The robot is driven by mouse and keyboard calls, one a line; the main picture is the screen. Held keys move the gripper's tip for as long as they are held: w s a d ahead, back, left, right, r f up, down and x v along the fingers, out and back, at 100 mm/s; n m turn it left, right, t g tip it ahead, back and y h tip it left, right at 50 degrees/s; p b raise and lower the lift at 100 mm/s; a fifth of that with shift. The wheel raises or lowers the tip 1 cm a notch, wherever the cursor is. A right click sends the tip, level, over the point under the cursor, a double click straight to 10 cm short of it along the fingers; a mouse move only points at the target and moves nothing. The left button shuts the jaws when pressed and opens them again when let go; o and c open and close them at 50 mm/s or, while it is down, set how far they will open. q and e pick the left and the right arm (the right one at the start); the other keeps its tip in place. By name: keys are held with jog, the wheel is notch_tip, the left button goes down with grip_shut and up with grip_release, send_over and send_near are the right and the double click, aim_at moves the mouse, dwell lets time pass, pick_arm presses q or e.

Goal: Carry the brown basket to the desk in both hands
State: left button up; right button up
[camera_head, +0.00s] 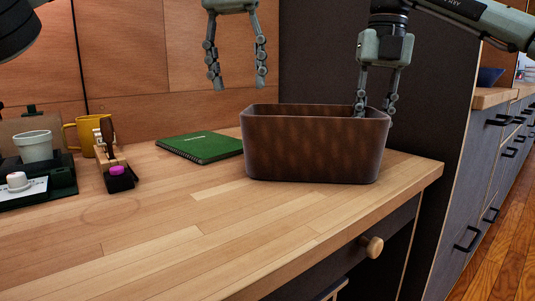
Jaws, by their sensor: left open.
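The brown basket (314,150) stands upright on the wooden desk (150,240), near its right end. The basket's near side shows; its inside floor is hidden. My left gripper (238,86) is open and empty, in the air above and behind the basket's left end, apart from it. My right gripper (376,113) points down at the basket's right end. One finger is inside the rim and the other is beyond the right wall, with a visible gap between them. Whether either finger touches the wall cannot be told.
A green notebook (200,147) lies just left of the basket. Further left are a yellow mug (88,134), a white cup (33,147) and a small black holder (119,178). The front middle of the desk is clear. A drawer knob (372,246) sticks out in front.

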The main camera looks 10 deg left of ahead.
notch_tip(320, 180, up, 6)
jog(key=shift+d+f, duration=0.15)
jog(key=shift+f, duration=0.1)
jog(key=shift+d+r, duration=0.15)
jog(key=shift+r, duration=1.1)
